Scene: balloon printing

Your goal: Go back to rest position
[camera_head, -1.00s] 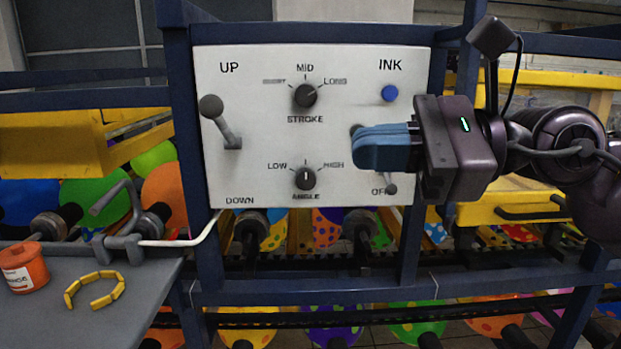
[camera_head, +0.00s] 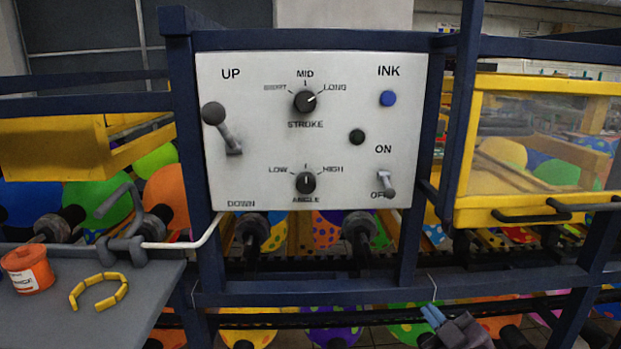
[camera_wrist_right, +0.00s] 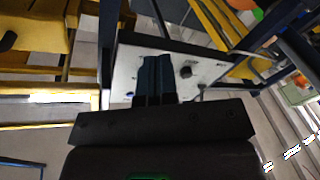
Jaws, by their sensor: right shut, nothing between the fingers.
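My right gripper (camera_head: 433,315) shows at the bottom right of the head view, low in front of the frame and clear of the control panel. Its blue fingers are together and hold nothing; they also show in the right wrist view (camera_wrist_right: 157,80). The white control panel (camera_head: 255,175) faces me, with a STROKE knob (camera_head: 305,102), an ANGLE knob (camera_head: 306,183), a lever (camera_head: 222,128) with its ball end up, a blue INK button (camera_head: 388,98), a dark round button (camera_head: 357,137) and an ON/OFF switch (camera_head: 386,184). My left gripper is out of view.
A grey table (camera_head: 110,305) at the lower left holds an orange tub (camera_head: 27,268) and a yellow segmented ring (camera_head: 98,290). Blue frame bars (camera_head: 300,292) cross in front. A yellow-framed clear guard (camera_head: 535,150) stands at right, with colourful balloons behind.

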